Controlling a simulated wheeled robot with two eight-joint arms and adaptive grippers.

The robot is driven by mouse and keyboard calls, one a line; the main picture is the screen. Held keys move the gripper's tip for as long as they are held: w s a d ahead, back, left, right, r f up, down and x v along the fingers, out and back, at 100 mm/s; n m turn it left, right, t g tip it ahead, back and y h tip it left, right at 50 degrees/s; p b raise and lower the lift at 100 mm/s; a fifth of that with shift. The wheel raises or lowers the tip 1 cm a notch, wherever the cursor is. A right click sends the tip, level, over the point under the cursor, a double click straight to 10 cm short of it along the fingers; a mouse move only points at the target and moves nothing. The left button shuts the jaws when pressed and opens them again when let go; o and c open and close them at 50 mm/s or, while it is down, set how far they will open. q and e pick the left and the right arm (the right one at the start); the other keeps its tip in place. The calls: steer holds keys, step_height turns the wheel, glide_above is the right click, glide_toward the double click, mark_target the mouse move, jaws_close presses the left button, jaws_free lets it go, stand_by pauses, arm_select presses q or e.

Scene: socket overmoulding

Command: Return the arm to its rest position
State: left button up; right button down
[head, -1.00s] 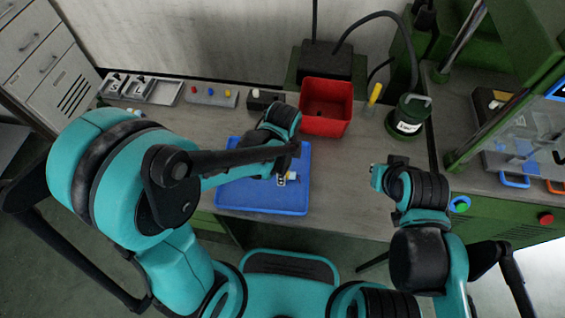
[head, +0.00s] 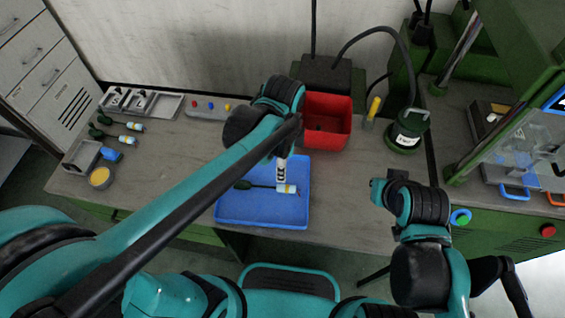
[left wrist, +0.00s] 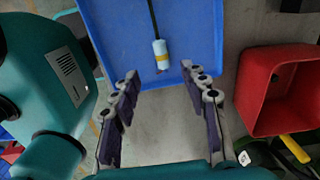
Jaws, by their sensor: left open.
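My left arm reaches across the table from the lower left in the head view. Its gripper (head: 281,176) points down above the blue tray (head: 250,210). In the left wrist view the left gripper (left wrist: 163,88) has its two fingers spread wide, with nothing between them. A socket with a green-black cable (head: 287,188) lies in the tray; its white body with a yellow band (left wrist: 160,55) shows ahead of the fingers, apart from them. My right arm (head: 425,215) is folded at the right; its gripper fingers cannot be made out.
A red bin (head: 330,112) stands behind the tray, close to my left wrist. A green canister (head: 406,132) and a yellow-handled tool (head: 373,110) are right of it. Other cabled sockets (head: 130,140) lie at the left. A green press (head: 500,75) stands at the right.

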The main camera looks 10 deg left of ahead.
stand_by(0.3)
arm_select(q)
steer(key=s+a+r+n+t, duration=0.1)
steer(key=s+a+n+t, duration=0.1)
steer(key=a+n, duration=0.4)
steer(key=s+a+r+n+t, duration=0.1)
steer(key=a+n+t, duration=0.4)
steer(key=n, duration=0.6)
steer(key=shift+s+a+r, duration=0.3)
steer(key=shift+s+a, duration=0.1)
steer(key=shift+a, duration=0.1)
